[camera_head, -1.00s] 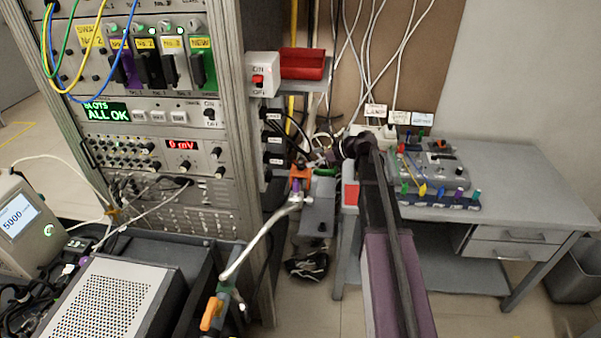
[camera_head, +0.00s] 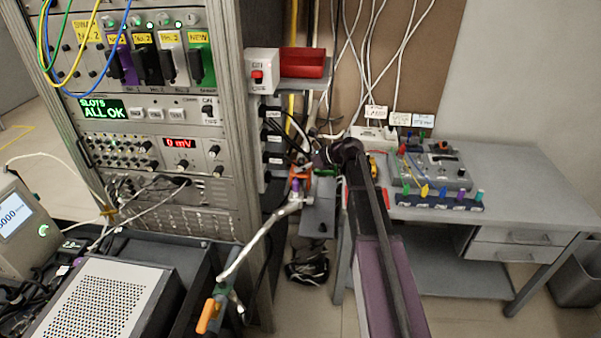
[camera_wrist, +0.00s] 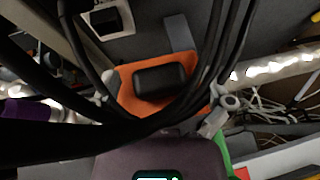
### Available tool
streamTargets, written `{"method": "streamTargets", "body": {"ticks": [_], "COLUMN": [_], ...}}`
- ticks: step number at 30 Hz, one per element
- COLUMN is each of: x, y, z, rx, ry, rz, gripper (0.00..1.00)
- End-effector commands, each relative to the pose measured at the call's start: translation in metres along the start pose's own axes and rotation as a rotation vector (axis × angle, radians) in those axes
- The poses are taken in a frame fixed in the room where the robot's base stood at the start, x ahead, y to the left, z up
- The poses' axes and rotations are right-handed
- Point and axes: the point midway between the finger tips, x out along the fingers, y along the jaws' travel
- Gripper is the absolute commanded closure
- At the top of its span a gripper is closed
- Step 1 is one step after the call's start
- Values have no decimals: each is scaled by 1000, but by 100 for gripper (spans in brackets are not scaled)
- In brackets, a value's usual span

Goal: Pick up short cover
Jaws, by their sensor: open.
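No part is clearly recognisable as the short cover. An orange piece (camera_head: 300,171) sits beside the rack, with a green piece (camera_head: 325,173) to its right. In the wrist view an orange plate (camera_wrist: 130,97) lies ahead, with a dark rounded block (camera_wrist: 160,82) at its middle. My gripper (camera_head: 324,158) shows small and dark at the arm's end in the head view, above and close to the orange and green pieces. It is open, with nothing seen held.
Black cables (camera_wrist: 215,60) curve across the wrist view around the orange plate. The equipment rack (camera_head: 165,150) stands left. A grey desk (camera_head: 530,190) with an instrument stands right.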

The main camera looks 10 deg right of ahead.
Motion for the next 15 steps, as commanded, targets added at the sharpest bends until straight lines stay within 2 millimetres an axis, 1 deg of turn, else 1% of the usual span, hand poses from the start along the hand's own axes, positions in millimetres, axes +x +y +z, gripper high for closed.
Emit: {"method": "streamTargets", "body": {"ticks": [4,5,6,8,9,11,12,13,14,15], "x": [0,0,0,0,0,0,0,0,0,0], "y": [0,0,0,0,0,0,0,0,0,0], "z": [0,0,0,0,0,0,0,0,0,0], "rx": [0,0,0,0,0,0,0,0,0,0], "ry": [0,0,0,0,0,0,0,0,0,0], "rz": [0,0,0,0,0,0,0,0,0,0], "gripper": [0,3,15,33,45,62,74,83,86,86]}}
